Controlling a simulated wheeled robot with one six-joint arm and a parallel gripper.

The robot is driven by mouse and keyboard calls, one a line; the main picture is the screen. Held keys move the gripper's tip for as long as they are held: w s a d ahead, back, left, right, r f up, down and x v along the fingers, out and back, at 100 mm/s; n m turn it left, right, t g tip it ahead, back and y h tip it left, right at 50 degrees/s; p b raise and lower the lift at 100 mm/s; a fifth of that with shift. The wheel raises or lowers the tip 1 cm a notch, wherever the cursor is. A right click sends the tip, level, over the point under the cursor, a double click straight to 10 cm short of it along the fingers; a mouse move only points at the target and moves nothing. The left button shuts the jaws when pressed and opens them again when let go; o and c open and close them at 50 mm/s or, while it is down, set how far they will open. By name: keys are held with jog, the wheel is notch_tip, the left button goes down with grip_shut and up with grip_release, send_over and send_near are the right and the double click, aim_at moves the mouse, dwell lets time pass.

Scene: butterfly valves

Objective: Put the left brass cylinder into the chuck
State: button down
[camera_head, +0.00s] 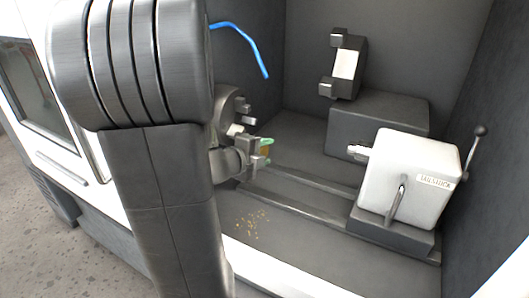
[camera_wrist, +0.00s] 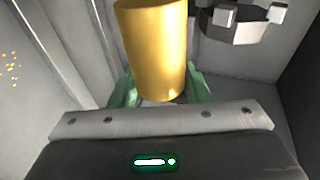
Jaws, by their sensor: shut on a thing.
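A brass cylinder (camera_wrist: 155,50) stands large in the middle of the wrist view, between the green fingers of my gripper (camera_wrist: 160,88). In the head view, my gripper (camera_head: 265,151) is inside the machine, close to the chuck (camera_head: 231,103), and the cylinder shows only as a small patch. The grey chuck with pale jaws also shows at the upper right of the wrist view (camera_wrist: 236,29), apart from the cylinder. My arm hides part of the chuck in the head view.
A white tailstock (camera_head: 405,178) with a lever stands on the bed rails to the right. A dark block with a tool holder (camera_head: 345,65) is behind. A blue hose (camera_head: 243,43) hangs above the chuck. Brass chips (camera_head: 252,222) lie on the front tray.

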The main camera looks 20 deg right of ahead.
jog(key=shift+w+d+r, duration=0.1)
jog(key=shift+w+d, duration=0.2)
jog(key=shift+d, duration=0.1)
jog(key=shift+w+d+p, duration=0.6)
jog(key=shift+w+d, duration=3)
jog(key=shift+w, duration=1.25)
jog(key=shift+w+a+r+p, duration=0.25)
jog(key=shift+w+a+p, duration=0.2)
jog(key=shift+w+a, duration=0.55)
jog(key=shift+w+a+r+p, duration=0.2)
jog(key=shift+w+a+p, duration=0.25)
jog(key=shift+w+a, duration=0.55)
jog(key=shift+d+r+m, duration=0.2)
jog(key=shift+m, duration=0.1)
jog(key=shift+s+a+f, duration=0.1)
jog(key=shift+f, duration=0.15)
jog(key=shift+s+d+f, duration=0.2)
jog(key=shift+d, duration=0.05)
jog(key=shift+s+a+f, duration=0.1)
